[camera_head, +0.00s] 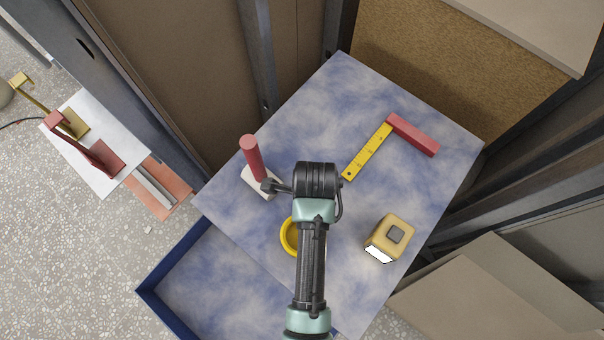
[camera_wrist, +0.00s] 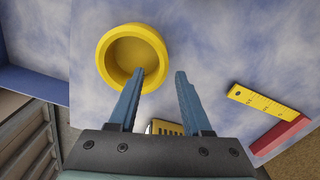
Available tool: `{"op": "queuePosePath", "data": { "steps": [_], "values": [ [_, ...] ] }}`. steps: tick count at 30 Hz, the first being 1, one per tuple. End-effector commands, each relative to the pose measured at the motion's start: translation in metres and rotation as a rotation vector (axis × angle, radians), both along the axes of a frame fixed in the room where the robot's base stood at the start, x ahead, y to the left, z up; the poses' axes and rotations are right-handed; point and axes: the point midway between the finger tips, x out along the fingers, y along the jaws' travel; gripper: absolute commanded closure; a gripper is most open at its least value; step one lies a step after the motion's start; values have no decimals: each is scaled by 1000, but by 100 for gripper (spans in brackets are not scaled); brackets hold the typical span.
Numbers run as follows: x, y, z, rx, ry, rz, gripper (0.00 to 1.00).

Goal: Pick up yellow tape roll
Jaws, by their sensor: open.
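The yellow tape roll (camera_head: 287,236) lies on the blue-and-white mottled tabletop, partly hidden behind my arm in the head view. In the wrist view the tape roll (camera_wrist: 106,74) is a round yellow ring at the upper left, seen whole except where a fingertip overlaps its lower right edge. My gripper (camera_wrist: 160,73) is open, with nothing held between its two blue fingers. The left finger's tip overlaps the ring's rim in the picture; I cannot tell whether it touches. The right finger is off to the roll's right. The fingers are hidden in the head view.
A yellow tape measure (camera_head: 397,233) sits right of my arm. A red-and-yellow square (camera_head: 370,148) lies farther back. A red-handled tool (camera_head: 252,158) stands at the left. An open blue-walled drawer (camera_head: 172,300) is below the tabletop. Panels and posts surround the table.

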Motion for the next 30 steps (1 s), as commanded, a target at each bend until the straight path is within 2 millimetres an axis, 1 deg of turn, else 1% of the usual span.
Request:
{"op": "queuePosePath", "data": {
  "steps": [4, 12, 15, 21, 22, 23, 27, 30],
  "values": [
    [0, 2, -12, 0, 2, 2, 51],
    [3, 4, -47, 0, 0, 1, 51],
    [2, 4, -52, 0, -1, 2, 51],
    [3, 4, -52, 0, -2, 2, 51],
    [3, 4, -52, 0, -2, 2, 53],
    [3, 4, -52, 0, -2, 2, 58],
    [3, 3, -52, 0, -2, 2, 84],
    [3, 3, -52, 0, -2, 2, 100]
  ]
}}
